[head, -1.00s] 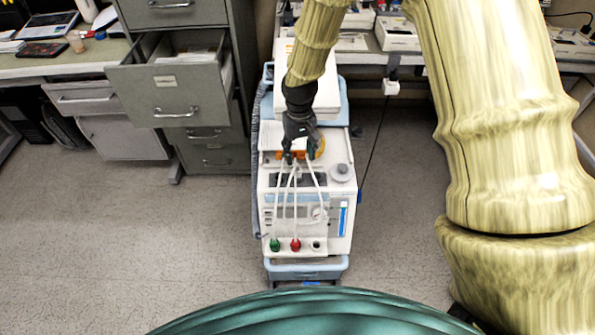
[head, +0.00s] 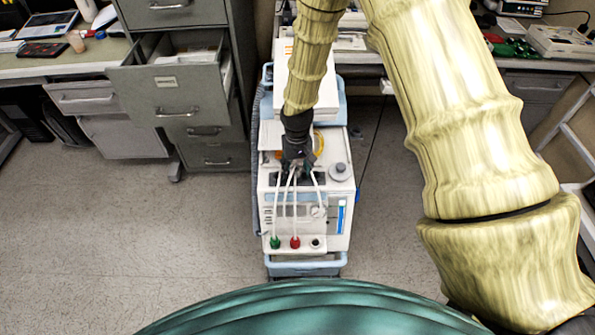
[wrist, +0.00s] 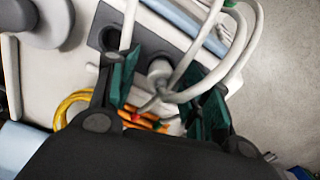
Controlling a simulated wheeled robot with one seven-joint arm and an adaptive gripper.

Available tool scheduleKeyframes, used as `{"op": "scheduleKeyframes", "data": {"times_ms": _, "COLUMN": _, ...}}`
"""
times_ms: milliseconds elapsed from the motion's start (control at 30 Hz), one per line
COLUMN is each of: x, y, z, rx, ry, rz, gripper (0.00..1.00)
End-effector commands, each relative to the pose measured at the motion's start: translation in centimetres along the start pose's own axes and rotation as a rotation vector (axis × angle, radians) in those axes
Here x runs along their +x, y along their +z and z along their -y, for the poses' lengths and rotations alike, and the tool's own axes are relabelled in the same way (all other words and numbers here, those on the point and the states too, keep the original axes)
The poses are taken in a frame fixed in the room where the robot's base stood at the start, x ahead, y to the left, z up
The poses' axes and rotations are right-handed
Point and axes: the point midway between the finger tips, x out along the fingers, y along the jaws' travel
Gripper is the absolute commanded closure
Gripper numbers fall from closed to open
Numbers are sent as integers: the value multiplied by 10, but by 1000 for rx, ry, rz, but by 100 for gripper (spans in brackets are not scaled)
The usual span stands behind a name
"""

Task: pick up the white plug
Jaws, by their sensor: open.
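The white plug (wrist: 159,72) shows in the wrist view, seated in a dark grey panel with a white cable curving from it. It lies between the fingers of my gripper (wrist: 165,93), beyond the fingertips or level with them; I cannot tell contact. My gripper is open, with green pads on both sides of the plug and cables. In the head view my gripper (head: 297,166) is over the top of the white pump machine (head: 330,235), where the upper cable ends are; it hides the plug there.
White cables run to a green plug (head: 275,242) and a red plug (head: 295,242) on the machine's front. A round grey knob (head: 340,171) is to my gripper's right. An open drawer cabinet (head: 175,90) stands left. Floor is clear on both sides.

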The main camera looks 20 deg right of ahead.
Motion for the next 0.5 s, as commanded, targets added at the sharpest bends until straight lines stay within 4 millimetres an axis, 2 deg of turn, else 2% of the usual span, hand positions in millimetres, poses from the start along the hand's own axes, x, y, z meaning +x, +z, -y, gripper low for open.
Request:
{"op": "scheduleKeyframes", "data": {"times_ms": 300, "x": 2, "y": 0, "z": 0, "rx": 0, "ry": 0, "rz": 0, "gripper": 53}}
{"op": "scheduleKeyframes", "data": {"times_ms": 500, "x": 2, "y": 0, "z": 0, "rx": 0, "ry": 0, "rz": 0, "gripper": 90}}
